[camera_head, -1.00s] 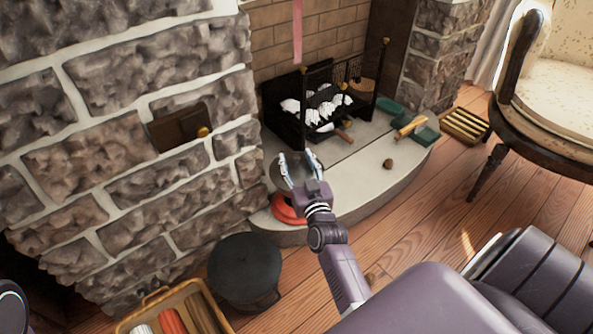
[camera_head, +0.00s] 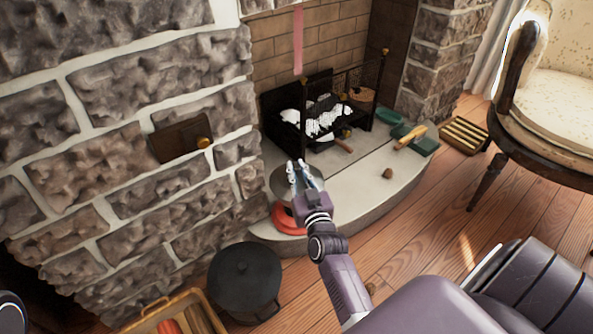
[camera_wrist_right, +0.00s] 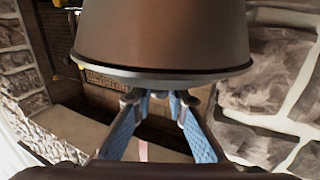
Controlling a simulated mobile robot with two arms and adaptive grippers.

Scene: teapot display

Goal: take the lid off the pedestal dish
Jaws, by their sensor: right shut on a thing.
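The pedestal dish shows in the head view as an orange-red part (camera_head: 290,220) low on the hearth, with the round grey lid (camera_head: 280,182) above it. My right gripper (camera_head: 305,166) is at the lid, its fingers close together and partly in front of it. In the right wrist view a large brown, tapered body with a grey rim (camera_wrist_right: 160,40) fills the top, and I take it for the lid. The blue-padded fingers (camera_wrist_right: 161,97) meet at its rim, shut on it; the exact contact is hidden. My left gripper is out of view.
A black pot (camera_head: 245,280) stands on the floor beside the stone wall, with a wooden crate (camera_head: 150,312) left of it. The fireplace grate (camera_head: 320,115) is behind the gripper.

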